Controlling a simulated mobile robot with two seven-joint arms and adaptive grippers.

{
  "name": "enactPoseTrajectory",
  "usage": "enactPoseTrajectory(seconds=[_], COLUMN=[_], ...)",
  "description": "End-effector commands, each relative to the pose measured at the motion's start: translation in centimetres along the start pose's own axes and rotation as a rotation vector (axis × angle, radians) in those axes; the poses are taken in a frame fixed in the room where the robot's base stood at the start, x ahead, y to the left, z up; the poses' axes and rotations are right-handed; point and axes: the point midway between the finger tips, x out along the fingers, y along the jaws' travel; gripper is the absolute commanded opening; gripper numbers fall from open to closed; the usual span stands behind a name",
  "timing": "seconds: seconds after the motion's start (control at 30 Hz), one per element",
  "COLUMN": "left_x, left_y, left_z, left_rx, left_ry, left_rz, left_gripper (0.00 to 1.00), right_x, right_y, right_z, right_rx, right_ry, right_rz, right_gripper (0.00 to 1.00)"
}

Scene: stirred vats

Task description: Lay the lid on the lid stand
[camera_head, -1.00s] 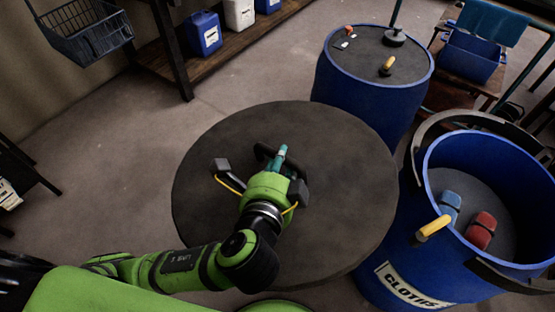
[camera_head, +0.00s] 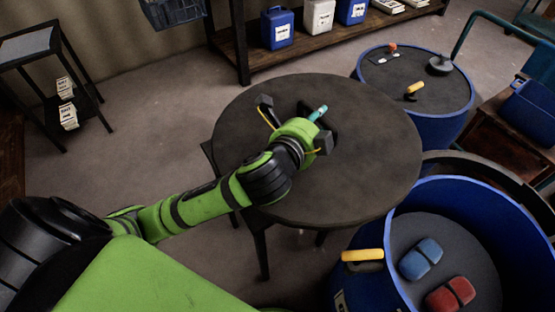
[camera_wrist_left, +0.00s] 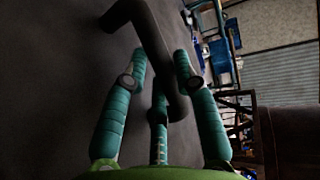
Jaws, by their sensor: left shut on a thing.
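The lid (camera_head: 370,165) is a large dark round disc with a bent black bar handle (camera_wrist_left: 150,35). My left gripper (camera_head: 317,115) is shut on this handle near the middle of the lid. In the left wrist view its teal fingers (camera_wrist_left: 162,85) close around the bar. The lid looks level over a dark legged stand (camera_head: 262,250). Its legs and one corner show below the lid; the lid hides the rest of its top. I cannot tell whether the lid touches the stand. My right gripper is not in view.
An open blue vat (camera_head: 465,190) with a blue block (camera_head: 421,259) and a red block (camera_head: 450,295) inside stands at the lower right. A covered blue vat (camera_head: 435,130) stands behind the lid. A small side table (camera_head: 28,45) is at the left. Floor between is clear.

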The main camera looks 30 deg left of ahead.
Motion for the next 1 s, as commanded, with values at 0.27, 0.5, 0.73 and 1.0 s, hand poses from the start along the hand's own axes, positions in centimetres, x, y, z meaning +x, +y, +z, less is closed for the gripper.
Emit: enactPoseTrajectory(seconds=[0.27, 0.5, 0.73, 1.0], left_x=[2.8, 4.4, 5.8, 6.5], left_y=[1.6, 5.7, 9.7, 11.3], left_z=[2.5, 2.7, 2.5, 2.8], left_rx=[0.031, 0.047, 0.058, 0.064], left_ry=[-0.001, -0.005, -0.009, -0.013], left_rz=[-0.026, -0.034, -0.043, -0.044], left_gripper=[0.0, 0.0, 0.0, 0.0], right_x=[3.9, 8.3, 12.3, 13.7], right_y=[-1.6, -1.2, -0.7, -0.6], right_z=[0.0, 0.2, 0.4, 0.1], right_rx=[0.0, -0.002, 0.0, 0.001], right_ry=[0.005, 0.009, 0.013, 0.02], right_rz=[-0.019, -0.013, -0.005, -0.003], right_gripper=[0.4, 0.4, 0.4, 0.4])
